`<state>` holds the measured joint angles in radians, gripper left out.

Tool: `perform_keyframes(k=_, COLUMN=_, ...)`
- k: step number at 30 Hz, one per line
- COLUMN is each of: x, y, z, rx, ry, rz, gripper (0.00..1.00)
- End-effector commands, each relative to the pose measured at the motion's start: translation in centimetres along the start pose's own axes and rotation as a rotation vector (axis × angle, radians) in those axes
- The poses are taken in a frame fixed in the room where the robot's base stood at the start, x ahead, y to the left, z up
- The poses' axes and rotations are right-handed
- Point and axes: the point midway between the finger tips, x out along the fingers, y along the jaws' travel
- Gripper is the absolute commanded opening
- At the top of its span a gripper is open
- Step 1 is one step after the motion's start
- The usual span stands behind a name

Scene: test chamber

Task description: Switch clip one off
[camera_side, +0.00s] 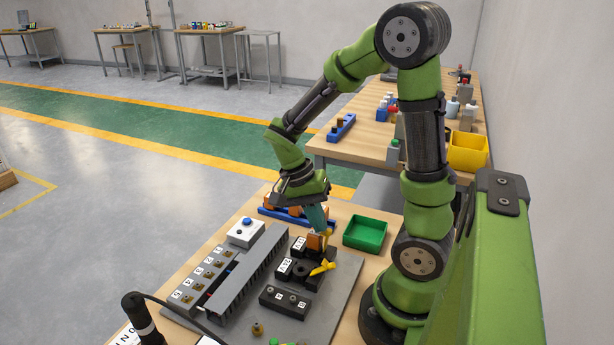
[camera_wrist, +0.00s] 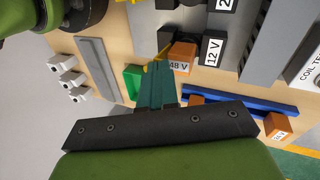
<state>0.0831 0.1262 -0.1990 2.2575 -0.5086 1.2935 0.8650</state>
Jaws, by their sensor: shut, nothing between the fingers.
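My gripper (camera_side: 317,222) points down with its teal fingers shut, just above an orange block (camera_side: 315,242) on the grey panel. In the wrist view the shut fingers (camera_wrist: 158,66) are empty, and their tips appear beside the orange block marked 48 V (camera_wrist: 182,57); I cannot tell whether they touch it. A yellow clip-like piece (camera_side: 322,268) lies across the black blocks. More yellow shows behind the fingers, partly hidden. A row of small brass toggles with numbered labels (camera_side: 198,281) is on the panel's left side. I cannot tell which part is clip one.
A grey slotted duct (camera_side: 243,270) runs along the panel. A white box with a blue button (camera_side: 246,231) stands at its far end. A green tray (camera_side: 365,234) is to the right. A blue rail (camera_side: 285,216) with orange blocks lies behind. A black cable crosses the front left.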

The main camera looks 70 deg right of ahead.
Motion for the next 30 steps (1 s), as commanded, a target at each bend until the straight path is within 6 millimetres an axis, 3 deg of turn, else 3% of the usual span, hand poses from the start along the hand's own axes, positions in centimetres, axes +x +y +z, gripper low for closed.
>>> perform_keyframes(k=21, x=2.1, y=4.5, z=0.7, rx=0.001, ry=0.000, rz=0.000, gripper=0.00)
perform_keyframes(k=30, x=2.1, y=4.3, z=0.7, rx=0.000, ry=0.000, rz=0.000, gripper=0.00)
